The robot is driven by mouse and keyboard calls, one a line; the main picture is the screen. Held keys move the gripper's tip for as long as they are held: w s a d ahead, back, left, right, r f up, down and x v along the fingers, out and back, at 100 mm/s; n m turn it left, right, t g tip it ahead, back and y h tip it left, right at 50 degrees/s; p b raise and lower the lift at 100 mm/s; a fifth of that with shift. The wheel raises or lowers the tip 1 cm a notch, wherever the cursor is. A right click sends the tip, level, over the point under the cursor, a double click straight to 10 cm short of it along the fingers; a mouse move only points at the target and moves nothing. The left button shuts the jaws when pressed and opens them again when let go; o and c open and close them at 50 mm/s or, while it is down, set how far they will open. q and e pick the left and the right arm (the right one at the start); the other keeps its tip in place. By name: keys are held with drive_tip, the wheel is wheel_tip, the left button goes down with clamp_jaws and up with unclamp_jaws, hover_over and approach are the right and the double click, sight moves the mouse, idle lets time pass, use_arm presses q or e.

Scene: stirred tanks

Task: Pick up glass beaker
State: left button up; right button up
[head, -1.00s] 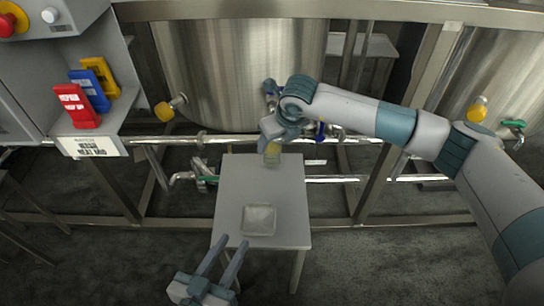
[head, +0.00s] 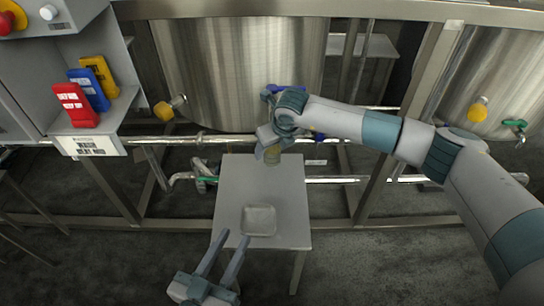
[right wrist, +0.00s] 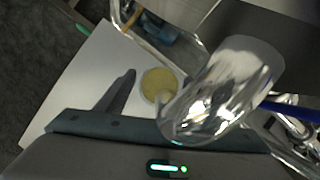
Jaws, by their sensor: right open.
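The glass beaker (head: 271,156) holds yellow contents and stands near the far edge of the small grey table (head: 235,190). In the right wrist view the beaker (right wrist: 160,84) shows as a yellow disc just beside the visible dark finger. My right gripper (head: 262,151) is open at the beaker and partly covers it in the head view. The other right finger is hidden behind or beside a shiny cylinder in the wrist view, so contact cannot be told. My left gripper (head: 234,237) is open and empty at the table's near edge.
A clear square dish (head: 259,220) lies on the near half of the table. Steel pipes (head: 330,179) and a tank (head: 240,70) stand just behind. In the wrist view a shiny cylinder (right wrist: 225,90) is close to the gripper. The table's middle is bare.

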idle(0.4)
drive_tip(key=c, duration=1.3)
drive_tip(key=shift+o, duration=0.2)
drive_tip(key=shift+r, duration=0.15)
